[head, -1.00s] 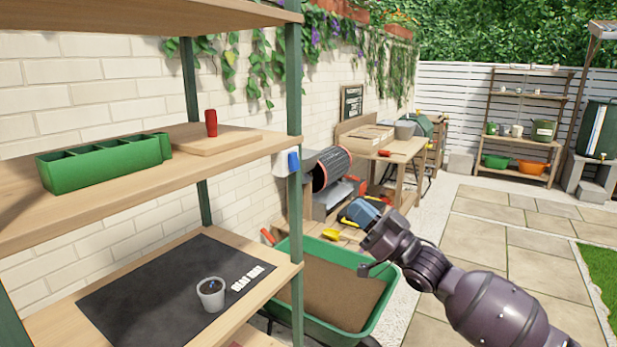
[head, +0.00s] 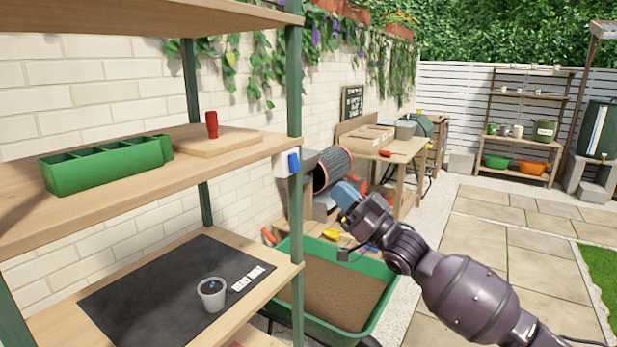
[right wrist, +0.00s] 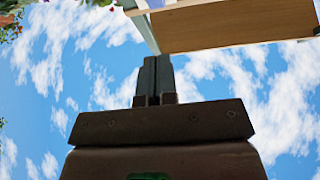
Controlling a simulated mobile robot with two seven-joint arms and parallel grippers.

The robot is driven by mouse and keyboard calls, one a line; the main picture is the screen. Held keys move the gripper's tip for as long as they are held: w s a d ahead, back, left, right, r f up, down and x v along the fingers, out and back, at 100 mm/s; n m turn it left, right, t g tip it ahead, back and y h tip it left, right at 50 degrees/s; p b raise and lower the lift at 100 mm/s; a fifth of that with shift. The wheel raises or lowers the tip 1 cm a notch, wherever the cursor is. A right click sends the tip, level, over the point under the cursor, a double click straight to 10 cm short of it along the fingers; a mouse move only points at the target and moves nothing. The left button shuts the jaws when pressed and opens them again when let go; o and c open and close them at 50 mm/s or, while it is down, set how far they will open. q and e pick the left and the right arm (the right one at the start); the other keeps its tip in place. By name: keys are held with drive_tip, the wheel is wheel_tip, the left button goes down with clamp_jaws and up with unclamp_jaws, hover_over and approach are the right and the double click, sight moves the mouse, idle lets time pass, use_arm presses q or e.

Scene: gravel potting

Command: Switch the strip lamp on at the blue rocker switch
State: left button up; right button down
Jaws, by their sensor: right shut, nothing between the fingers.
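The blue rocker switch (head: 293,163) sits on a pale box fixed at the shelf's front green post, about level with the middle shelf board. My right gripper (head: 343,192) is to the right of the switch and a little lower in the picture, apart from it. Its fingers are shut with nothing between them; in the right wrist view the closed fingers (right wrist: 157,75) point up towards a wooden shelf board. No strip lamp can be made out in these views. My left gripper is not in view.
The green shelf post (head: 294,220) stands beside the switch. The middle shelf (head: 110,190) holds a green divided tray (head: 108,168) and a red-handled tool (head: 212,125) on a board. A grey pot (head: 212,293) stands on the heat mat below. A green wheelbarrow (head: 372,318) is under my right arm.

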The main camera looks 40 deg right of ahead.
sight(296, 167)
drive_tip(key=w+a, duration=0.1)
drive_tip(key=w, duration=0.1)
drive_tip(key=w+r, duration=0.1)
drive_tip(key=w, duration=0.1)
drive_tip(key=w+a+r, duration=0.1)
drive_tip(key=w, duration=0.1)
drive_tip(key=shift+w+a+r, duration=0.1)
drive_tip(key=shift+w+a, duration=0.05)
drive_tip(key=shift+a, duration=0.15)
drive_tip(key=shift+w+a, duration=0.1)
drive_tip(key=shift+w, duration=0.2)
drive_tip(key=shift+w+a+f, duration=0.15)
drive_tip(key=shift+w+f, duration=0.05)
drive_tip(key=shift+w, duration=0.1)
